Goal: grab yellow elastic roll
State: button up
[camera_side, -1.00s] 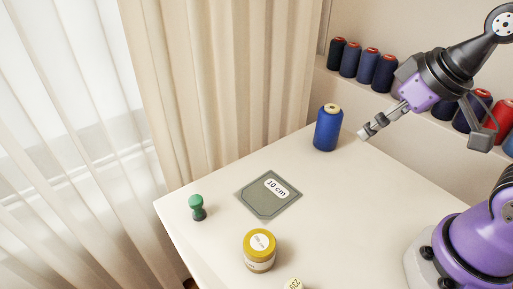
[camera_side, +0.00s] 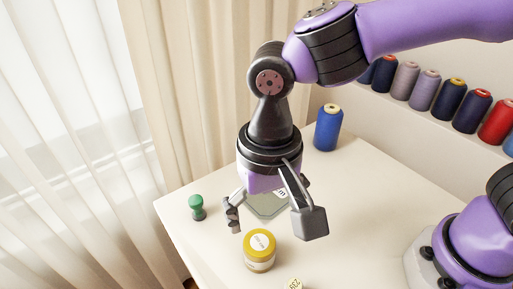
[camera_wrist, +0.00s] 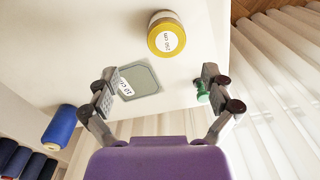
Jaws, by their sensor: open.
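The yellow elastic roll (camera_side: 259,250) stands upright on the white table, a short cylinder with a yellow top and a round white label. In the side view my gripper (camera_side: 273,229) is above the table, behind and over the roll, with its fingers spread and pointing down. In the wrist view the roll (camera_wrist: 166,36) shows at the top, beyond the fingertips of my gripper (camera_wrist: 158,82). The gripper is open, with nothing between its fingers, and does not touch the roll.
A grey-green 10 cm mat (camera_side: 266,208) lies under my gripper, partly hidden. A green peg-like object (camera_side: 197,207) stands left. A small pale-yellow block (camera_side: 294,284) is at the bottom edge. A blue spool (camera_side: 328,128) stands behind; several spools line the back shelf.

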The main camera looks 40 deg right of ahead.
aim_at(260, 241)
notch_tip(260, 241, down, 5)
jog(key=shift+r, duration=0.1)
jog(key=f, duration=0.5)
jog(key=shift+w+a+f, duration=0.15)
jog(key=shift+a+f, duration=0.05)
jog(key=shift+a, duration=0.2)
jog(key=c, duration=1.2)
